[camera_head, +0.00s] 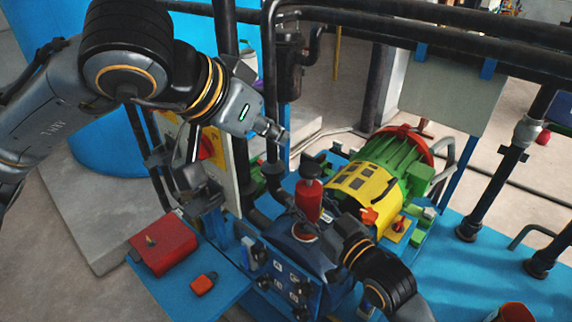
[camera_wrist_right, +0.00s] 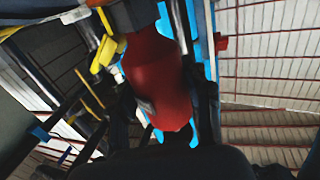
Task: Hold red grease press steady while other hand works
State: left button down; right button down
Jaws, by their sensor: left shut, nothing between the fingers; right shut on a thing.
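The red grease press (camera_head: 308,200) stands about upright with a dark top, left of the yellow and green motor. My right gripper (camera_head: 322,224) comes in from the lower right and is shut on it. In the right wrist view the red press (camera_wrist_right: 158,80) fills the middle, with dark gripper parts beside it.
A red box (camera_head: 163,245) and an orange item (camera_head: 203,283) lie on the blue shelf at lower left. A panel of knobs (camera_head: 287,280) stands below the press. The motor (camera_head: 385,175) and dark pipes (camera_head: 430,40) crowd the right and back.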

dwell(0.4)
jog(key=c, duration=0.5)
grip_release()
jog(key=v, duration=1.2)
